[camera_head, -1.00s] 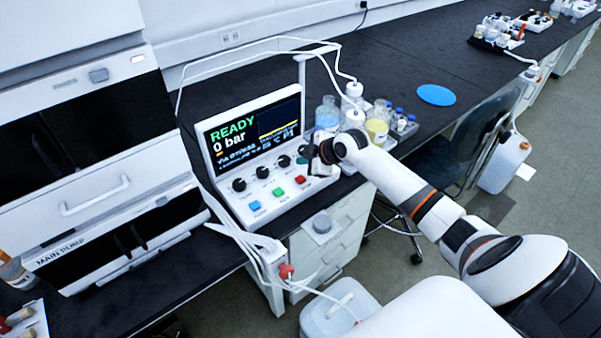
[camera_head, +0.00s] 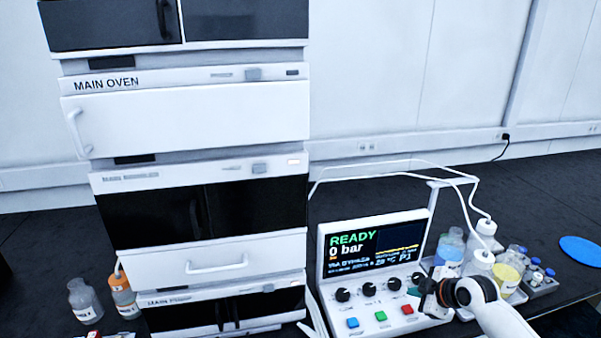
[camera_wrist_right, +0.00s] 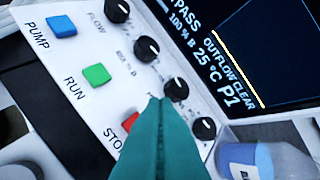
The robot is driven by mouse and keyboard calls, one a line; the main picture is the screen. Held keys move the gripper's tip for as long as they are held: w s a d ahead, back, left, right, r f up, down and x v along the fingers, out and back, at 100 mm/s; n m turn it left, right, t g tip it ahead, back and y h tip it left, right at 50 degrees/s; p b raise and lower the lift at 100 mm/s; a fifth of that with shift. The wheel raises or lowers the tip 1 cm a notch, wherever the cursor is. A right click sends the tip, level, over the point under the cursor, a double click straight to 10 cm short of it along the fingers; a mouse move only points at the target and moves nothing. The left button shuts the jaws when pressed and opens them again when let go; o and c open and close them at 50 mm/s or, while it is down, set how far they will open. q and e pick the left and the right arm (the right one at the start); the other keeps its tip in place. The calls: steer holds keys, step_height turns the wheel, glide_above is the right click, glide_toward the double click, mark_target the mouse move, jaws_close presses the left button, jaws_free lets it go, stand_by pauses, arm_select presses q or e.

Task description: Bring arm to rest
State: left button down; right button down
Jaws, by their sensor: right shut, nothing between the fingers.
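My right arm comes in from the lower right in the head view. Its gripper (camera_head: 418,292) is at the right end of the control panel (camera_head: 330,292), close to the red button (camera_head: 407,309). In the wrist view the teal fingers (camera_wrist_right: 162,102) are shut together with nothing between them, over the panel and partly hiding the red stop button (camera_wrist_right: 130,122). I cannot tell whether they touch the panel. The screen (camera_head: 375,248) reads READY and 0 bar. My left gripper is not in view.
The instrument stack (camera_head: 200,115) stands left of the panel. Bottles, including a blue one (camera_head: 450,250) and a yellow one (camera_head: 507,277), stand close behind and right of the gripper. White tubes (camera_head: 400,174) arch over the panel. A blue disc (camera_head: 580,251) lies on the dark bench.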

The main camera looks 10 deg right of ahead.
steer(key=shift+g+y, duration=0.3)
steer(key=shift+g, duration=0.4)
steer(key=s+a+f, duration=0.1)
steer(key=a, duration=0.1)
steer(key=s+a+f, duration=0.3)
steer(key=s+a, duration=0.1)
steer(key=shift+f, duration=0.15)
steer(key=s+a+f+m+g, duration=0.1)
steer(key=s+a+f+m, duration=0.15)
steer(key=s+a, duration=0.55)
steer(key=s+a+r+m+g+h, duration=0.15)
steer(key=s+m, duration=0.25)
steer(key=s, duration=0.6)
steer(key=s+a+r+m+g+h, duration=0.15)
steer(key=s+m, duration=0.25)
steer(key=s, duration=0.6)
step_height(320, 180, down, 24)
steer(key=s+d+f+g, duration=0.2)
steer(key=s+d+f, duration=0.1)
steer(key=s+f, duration=1.4)
steer(key=shift+s+f+n, duration=0.35)
steer(key=shift+s+f, duration=0.05)
steer(key=shift+s, duration=0.15)
steer(key=shift+d, duration=0.1)
